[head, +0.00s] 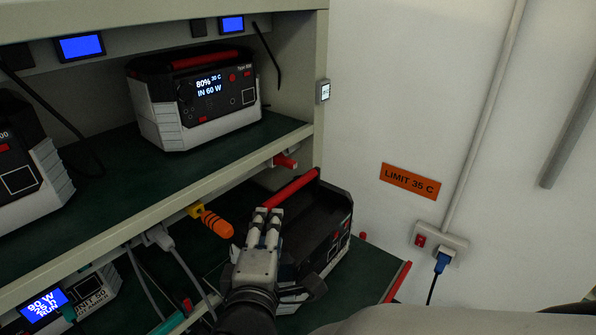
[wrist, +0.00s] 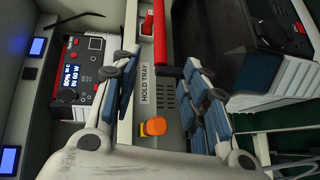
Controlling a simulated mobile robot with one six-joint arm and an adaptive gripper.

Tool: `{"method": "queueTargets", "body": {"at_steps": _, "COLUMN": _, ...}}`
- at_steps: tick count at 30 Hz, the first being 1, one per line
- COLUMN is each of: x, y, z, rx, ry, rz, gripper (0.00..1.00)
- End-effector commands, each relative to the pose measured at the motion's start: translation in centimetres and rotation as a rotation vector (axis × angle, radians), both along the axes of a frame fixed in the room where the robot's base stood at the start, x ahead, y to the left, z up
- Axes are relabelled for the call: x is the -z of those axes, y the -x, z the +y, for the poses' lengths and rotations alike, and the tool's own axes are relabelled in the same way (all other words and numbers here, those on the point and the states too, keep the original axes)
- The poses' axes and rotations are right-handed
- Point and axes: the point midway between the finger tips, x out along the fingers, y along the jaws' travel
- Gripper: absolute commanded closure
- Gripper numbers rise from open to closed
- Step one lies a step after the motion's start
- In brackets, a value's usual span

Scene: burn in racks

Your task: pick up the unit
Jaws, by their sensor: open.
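A unit (head: 335,240) with a dark top, white lower body and red carrying handle (head: 292,187) sits on the lower green shelf. The unit (wrist: 262,30) also shows at the right of the wrist view. My gripper (head: 265,213) is over the near end of this handle, pointing along it. In the wrist view the fingers of my gripper (wrist: 160,62) are spread, with the red handle (wrist: 160,32) showing between the fingertips. I cannot tell whether they touch it. The gripper hides part of the unit's near side.
Another unit (head: 205,100), its screen reading 80%, stands on the upper shelf (head: 110,160). A lower-left unit (head: 95,295) has cables beside it. An orange-handled item (head: 212,221) hangs at the shelf edge near my gripper. A wall socket (head: 438,243) is at right.

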Motion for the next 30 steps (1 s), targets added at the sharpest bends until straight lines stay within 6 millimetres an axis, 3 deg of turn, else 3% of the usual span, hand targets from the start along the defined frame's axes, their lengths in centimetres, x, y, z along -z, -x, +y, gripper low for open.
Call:
{"method": "queueTargets", "body": {"at_steps": 4, "x": 0.0, "y": 1.0, "z": -0.5, "rx": 0.047, "ry": 0.178, "rz": -0.044, "gripper": 0.59}}
{"method": "queueTargets", "body": {"at_steps": 7, "x": 0.0, "y": 0.5, "z": -0.9, "rx": 0.064, "ry": 0.219, "rz": -0.053, "gripper": 0.59}}
{"method": "queueTargets", "body": {"at_steps": 21, "x": 1.0, "y": -9.0, "z": -2.2, "rx": 0.067, "ry": 0.219, "rz": -0.054, "gripper": 0.59}}
{"method": "queueTargets", "body": {"at_steps": 30, "x": 1.3, "y": -11.4, "z": -2.4, "rx": 0.065, "ry": 0.217, "rz": -0.055, "gripper": 0.59}}
